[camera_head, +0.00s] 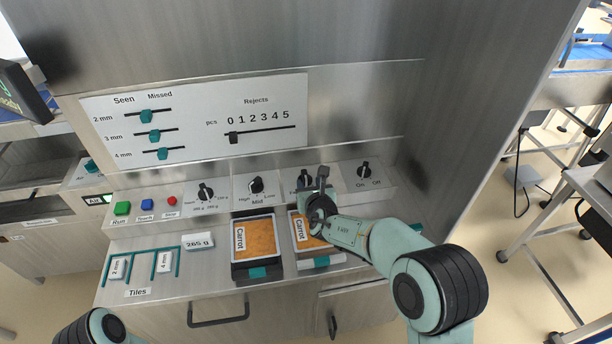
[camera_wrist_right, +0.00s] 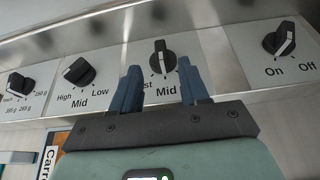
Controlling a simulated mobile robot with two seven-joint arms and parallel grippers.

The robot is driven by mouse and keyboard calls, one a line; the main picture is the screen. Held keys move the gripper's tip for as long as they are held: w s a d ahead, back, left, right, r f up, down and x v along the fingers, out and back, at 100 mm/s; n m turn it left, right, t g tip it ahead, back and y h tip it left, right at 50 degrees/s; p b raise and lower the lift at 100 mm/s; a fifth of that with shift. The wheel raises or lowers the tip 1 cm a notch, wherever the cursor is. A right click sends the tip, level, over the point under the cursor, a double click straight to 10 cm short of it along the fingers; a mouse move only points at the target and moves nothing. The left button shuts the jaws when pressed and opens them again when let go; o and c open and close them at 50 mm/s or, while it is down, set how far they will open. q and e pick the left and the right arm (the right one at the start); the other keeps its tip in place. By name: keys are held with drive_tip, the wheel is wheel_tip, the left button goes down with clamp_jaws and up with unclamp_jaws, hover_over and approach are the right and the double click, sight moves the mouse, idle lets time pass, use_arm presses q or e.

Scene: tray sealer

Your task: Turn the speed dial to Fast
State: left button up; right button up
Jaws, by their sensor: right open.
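The speed dial is a black knob (camera_wrist_right: 163,58) on a white plate in the right wrist view. Its white line stands about upright, and I cannot tell which label it points to. "Mid" is printed below it, and a partly covered label ending in "st" is at its lower left. In the head view the dial (camera_head: 304,181) is partly hidden by my right gripper (camera_head: 318,184). My right gripper (camera_wrist_right: 160,82) is open, with one blue finger on each side of the dial in the picture. I cannot tell whether the fingers touch it. My left gripper is out of view.
A High/Low dial (camera_head: 256,185) is left of the speed dial, and an On/Off dial (camera_head: 364,172) is right of it. Two trays marked Carrot, a left one (camera_head: 278,264) and a right one (camera_head: 333,261), sit below. A slider panel (camera_head: 195,115) is above.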

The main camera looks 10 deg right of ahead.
sight(305, 174)
drive_tip(key=x, duration=0.6)
drive_tip(key=shift+w+f, duration=0.15)
drive_tip(key=shift+w, duration=0.2)
drive_tip(key=shift+c, duration=0.3)
clamp_jaws()
